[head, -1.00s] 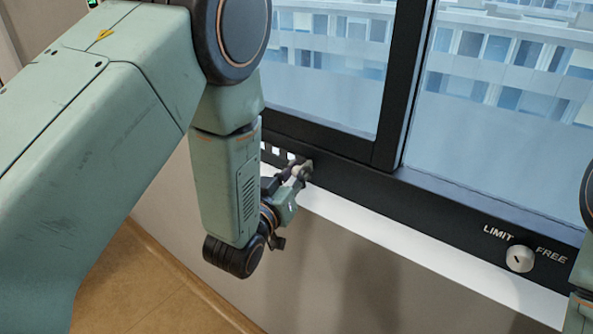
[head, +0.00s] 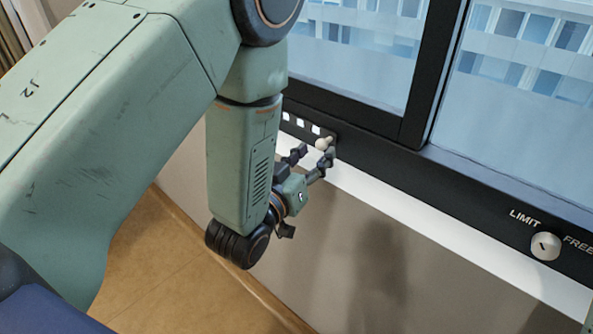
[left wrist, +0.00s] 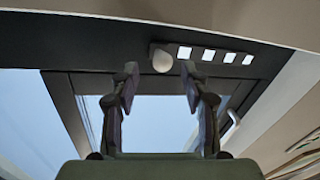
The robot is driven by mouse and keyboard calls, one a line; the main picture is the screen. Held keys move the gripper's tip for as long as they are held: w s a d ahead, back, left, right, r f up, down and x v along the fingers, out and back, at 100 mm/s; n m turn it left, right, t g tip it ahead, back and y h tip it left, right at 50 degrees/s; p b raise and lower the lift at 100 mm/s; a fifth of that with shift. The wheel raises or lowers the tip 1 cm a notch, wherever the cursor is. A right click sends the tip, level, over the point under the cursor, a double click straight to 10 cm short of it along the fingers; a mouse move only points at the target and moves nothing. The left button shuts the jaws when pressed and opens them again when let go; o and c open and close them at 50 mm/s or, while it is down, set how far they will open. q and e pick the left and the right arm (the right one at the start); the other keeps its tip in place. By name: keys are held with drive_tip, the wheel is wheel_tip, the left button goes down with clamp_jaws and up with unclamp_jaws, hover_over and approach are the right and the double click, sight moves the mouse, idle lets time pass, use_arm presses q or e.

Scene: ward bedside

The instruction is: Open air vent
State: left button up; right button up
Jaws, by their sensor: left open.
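The air vent is a row of small square slots (head: 300,122) in the dark lower window frame, with a pale round knob (head: 322,144) at its right end. Several slots look bright. In the left wrist view the knob (left wrist: 162,61) stands just left of the bright slots (left wrist: 215,54). My left gripper (head: 314,156) is open just in front of the knob, holding nothing. In the left wrist view its fingertips (left wrist: 159,72) are spread to either side below the knob, seemingly apart from it. My right gripper is not in view.
A second round knob (head: 545,246), between the words LIMIT and FREE, sits on the frame at the right. A white ledge (head: 400,195) runs below the frame. The window panes (head: 350,60) rise behind. Wall and floor below look clear.

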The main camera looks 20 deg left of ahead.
use_arm(q)
drive_tip(key=s+a, duration=0.1)
drive_tip(key=s, duration=0.6)
drive_tip(key=shift+s+a, duration=0.15)
drive_tip(key=shift+s, duration=0.1)
drive_tip(key=s+a+f+g+y, duration=0.1)
drive_tip(key=s+f+g, duration=0.25)
drive_tip(key=f, duration=0.45)
drive_tip(key=s+a+f+g+y, duration=0.1)
drive_tip(key=s+f+g, duration=0.3)
drive_tip(key=f, duration=0.5)
drive_tip(key=s+a+f+g, duration=0.1)
drive_tip(key=s+f+g, duration=0.4)
drive_tip(key=s, duration=0.4)
drive_tip(key=s+a+f+g, duration=0.1)
drive_tip(key=s+f+g, duration=0.4)
drive_tip(key=s, duration=0.5)
drive_tip(key=shift+s+a+f+y, duration=0.15)
drive_tip(key=shift+a+f+y, duration=0.1)
drive_tip(key=shift+f+y, duration=0.25)
drive_tip(key=shift+o, duration=0.4)
